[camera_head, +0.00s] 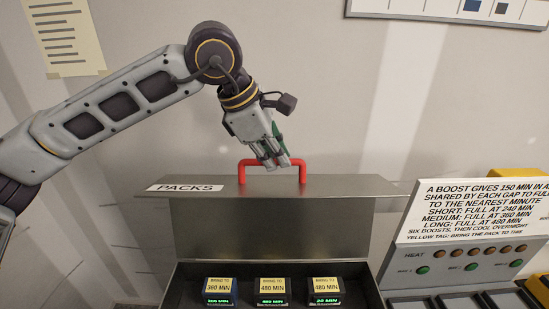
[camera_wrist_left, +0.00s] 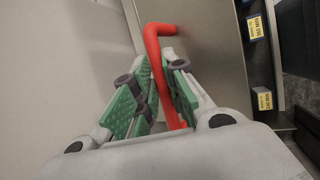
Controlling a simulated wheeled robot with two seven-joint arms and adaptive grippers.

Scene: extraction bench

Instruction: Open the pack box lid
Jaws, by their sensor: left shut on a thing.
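The pack box (camera_head: 375,285) stands open at the bottom centre of the head view. Its grey metal lid (camera_head: 330,225) is raised behind the opening, with a "PACKS" label (camera_head: 185,188) at its left. A red bar handle (camera_head: 303,172) stands on the lid; it also shows in the wrist view (camera_wrist_left: 154,50), with the lid (camera_wrist_left: 205,45) beside it. My left gripper (camera_head: 275,161) is shut on the red handle, which passes between its green-padded fingers (camera_wrist_left: 165,95). My right gripper is not in view.
Several packs with yellow tags, one of them the middle pack (camera_head: 272,298), sit inside the box. A sloped panel (camera_head: 480,225) with text and lights stands at the right. Paper sheets hang on the wall behind, one at the upper left (camera_head: 62,38).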

